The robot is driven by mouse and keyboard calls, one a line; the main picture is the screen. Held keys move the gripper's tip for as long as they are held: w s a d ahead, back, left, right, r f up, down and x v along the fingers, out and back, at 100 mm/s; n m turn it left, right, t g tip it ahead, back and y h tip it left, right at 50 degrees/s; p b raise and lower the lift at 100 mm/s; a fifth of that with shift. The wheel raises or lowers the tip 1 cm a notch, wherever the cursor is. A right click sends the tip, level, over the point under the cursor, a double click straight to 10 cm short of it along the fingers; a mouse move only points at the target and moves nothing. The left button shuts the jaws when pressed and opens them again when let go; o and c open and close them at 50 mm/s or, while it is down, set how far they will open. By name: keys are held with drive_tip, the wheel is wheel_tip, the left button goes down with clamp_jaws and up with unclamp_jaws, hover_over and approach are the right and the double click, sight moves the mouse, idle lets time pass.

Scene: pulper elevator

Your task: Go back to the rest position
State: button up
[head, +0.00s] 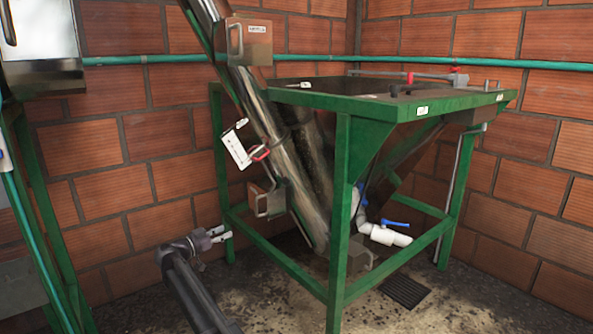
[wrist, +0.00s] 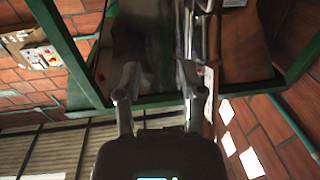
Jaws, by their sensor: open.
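My gripper (head: 221,234) is low at the left of the green-framed stand in the head view, close to its left leg. In the wrist view, my gripper (wrist: 158,82) has its two fingers spread apart with nothing held between them. The slanted metal elevator tube (head: 288,165) runs from the upper left down to the foot of the stand. The green stand (head: 345,220) carries a dark hopper (head: 345,88). I cannot tell whether my gripper touches the stand.
A white tag with a red clip (head: 236,149) hangs by the tube. White pipes with blue valve handles (head: 395,223) sit inside the stand. A floor grate (head: 405,291) lies at its right. Brick walls (head: 145,130) stand behind. Another green frame (head: 45,210) is at the left.

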drive_tip(key=s+d+f+n+g+y+p, duration=0.1)
drive_tip(key=s+d+f+g, duration=0.25)
drive_tip(key=d, duration=0.65)
drive_tip(key=s+d+f+n+g+y+p, duration=0.25)
drive_tip(key=s+d, duration=0.25)
drive_tip(key=d, duration=0.6)
drive_tip(key=s+d+f+n+g+y+p, duration=0.1)
drive_tip(key=s+d+f+g, duration=0.3)
drive_tip(key=d, duration=0.6)
drive_tip(key=s+d+n+g+y+p, duration=0.15)
drive_tip(key=s+d+y, duration=0.3)
drive_tip(key=s, duration=0.55)
drive_tip(key=s+d+n+g+y+p, duration=0.1)
drive_tip(key=s+d+n+y+p, duration=0.25)
drive_tip(key=s, duration=0.65)
wheel_tip(320, 180, up, 37)
drive_tip(key=d+p, duration=0.1)
drive_tip(key=p, duration=3.5)
drive_tip(key=shift+s+d, duration=0.15)
drive_tip(key=shift+d, duration=0.2)
drive_tip(key=shift+f+m, duration=0.1)
drive_tip(key=shift+m, duration=0.15)
